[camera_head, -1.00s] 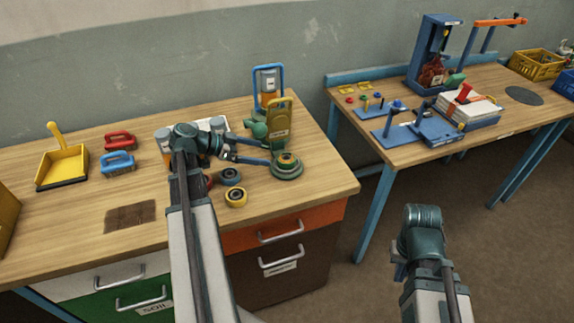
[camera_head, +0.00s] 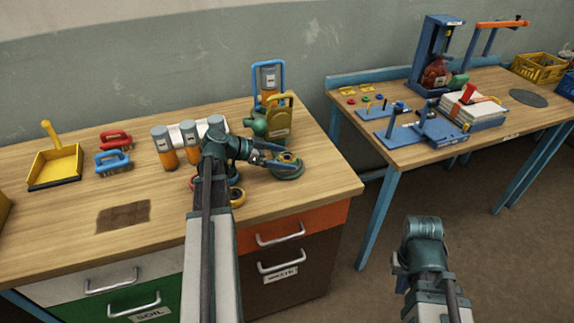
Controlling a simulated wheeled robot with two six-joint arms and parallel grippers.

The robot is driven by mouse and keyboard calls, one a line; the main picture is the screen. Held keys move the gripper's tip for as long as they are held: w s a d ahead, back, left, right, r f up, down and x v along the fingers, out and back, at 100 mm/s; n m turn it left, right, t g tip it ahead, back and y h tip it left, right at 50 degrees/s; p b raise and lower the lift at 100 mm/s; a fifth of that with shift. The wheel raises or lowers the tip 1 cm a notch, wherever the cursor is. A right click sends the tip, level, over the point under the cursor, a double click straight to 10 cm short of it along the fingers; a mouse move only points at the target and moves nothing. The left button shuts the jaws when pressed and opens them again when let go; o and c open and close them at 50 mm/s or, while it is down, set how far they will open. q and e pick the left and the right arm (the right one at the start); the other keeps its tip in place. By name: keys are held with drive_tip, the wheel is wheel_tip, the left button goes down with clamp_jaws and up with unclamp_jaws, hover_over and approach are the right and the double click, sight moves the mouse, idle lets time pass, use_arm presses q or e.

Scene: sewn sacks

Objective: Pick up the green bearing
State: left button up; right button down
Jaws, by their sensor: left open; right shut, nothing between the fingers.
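The green bearing (camera_head: 288,157) sits on a round green base (camera_head: 290,174) near the right end of the drawer bench. My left gripper (camera_head: 279,157) is open, with its fingertips right at the bearing's left side; whether they straddle it is hard to tell. A yellow bearing (camera_head: 238,197) lies to the left, and a blue one (camera_head: 233,179) is partly hidden by my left arm, with a bit of red beside it. My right gripper (camera_head: 399,272) is shut and empty, low over the floor at the right, mostly hidden behind its wrist.
A green pump-like item and yellow-handled tag (camera_head: 280,122) stand just behind the bearing. Orange-and-grey cylinders (camera_head: 164,147), brushes (camera_head: 114,162) and a yellow dustpan (camera_head: 56,164) are on the left. A second bench (camera_head: 400,150) with blue fixtures stands right, across a gap.

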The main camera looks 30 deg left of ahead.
use_arm(q)
clamp_jaws()
idle(0.5)
